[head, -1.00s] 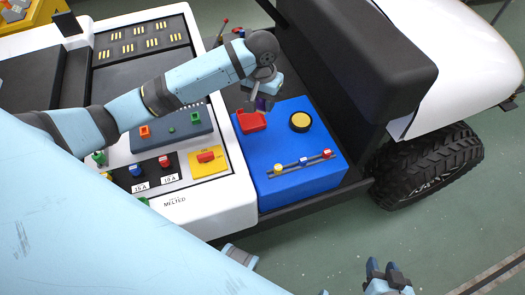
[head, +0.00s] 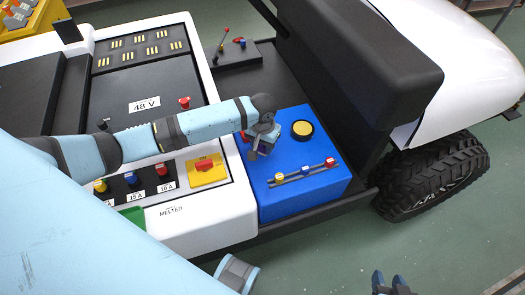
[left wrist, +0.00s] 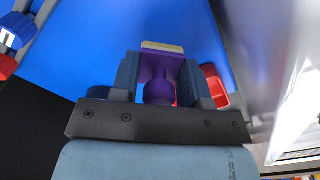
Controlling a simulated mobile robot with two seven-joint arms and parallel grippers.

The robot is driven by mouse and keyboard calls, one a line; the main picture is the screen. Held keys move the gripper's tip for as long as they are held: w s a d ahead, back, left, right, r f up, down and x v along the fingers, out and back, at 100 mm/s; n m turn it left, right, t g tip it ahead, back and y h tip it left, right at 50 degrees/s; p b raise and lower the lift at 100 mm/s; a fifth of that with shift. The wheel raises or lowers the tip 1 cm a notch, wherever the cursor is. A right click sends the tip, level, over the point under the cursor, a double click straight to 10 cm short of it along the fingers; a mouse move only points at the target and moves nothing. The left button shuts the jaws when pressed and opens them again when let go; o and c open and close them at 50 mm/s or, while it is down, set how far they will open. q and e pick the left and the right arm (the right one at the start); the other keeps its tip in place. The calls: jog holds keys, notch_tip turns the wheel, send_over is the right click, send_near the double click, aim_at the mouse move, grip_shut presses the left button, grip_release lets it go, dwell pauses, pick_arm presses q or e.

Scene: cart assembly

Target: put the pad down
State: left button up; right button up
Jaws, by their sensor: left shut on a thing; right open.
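My left gripper (head: 259,152) is shut on a purple pad (left wrist: 158,65) with a cream edge, held between its fingers in the left wrist view. In the head view the gripper is over the left part of the blue box (head: 300,190), and the pad is mostly hidden. A red tray (left wrist: 215,85) lies on the blue top beside the fingers; in the head view it is largely covered by the gripper. I cannot tell whether the pad touches the box. My right gripper (head: 390,281) is open and empty at the bottom edge, over the floor.
A round yellow button (head: 302,128) and a rail (head: 303,174) with several coloured knobs sit on the blue box. A black seat (head: 365,70) rises behind it. The white cart panel (head: 215,220) with a yellow switch plate (head: 207,172) lies left.

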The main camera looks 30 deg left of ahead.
aim_at(263, 151)
pick_arm(q)
notch_tip(263, 151, down, 3)
jog(key=shift+f, duration=0.25)
jog(key=shift+r, duration=0.1)
pick_arm(e)
jog(key=shift+f, duration=0.25)
jog(key=shift+r, duration=0.1)
pick_arm(q)
jog(key=o, duration=0.8)
notch_tip(263, 151, up, 12)
jog(key=shift+f+p, duration=0.15)
jog(key=shift+p, duration=0.7)
pick_arm(e)
jog(key=shift+r, duration=0.25)
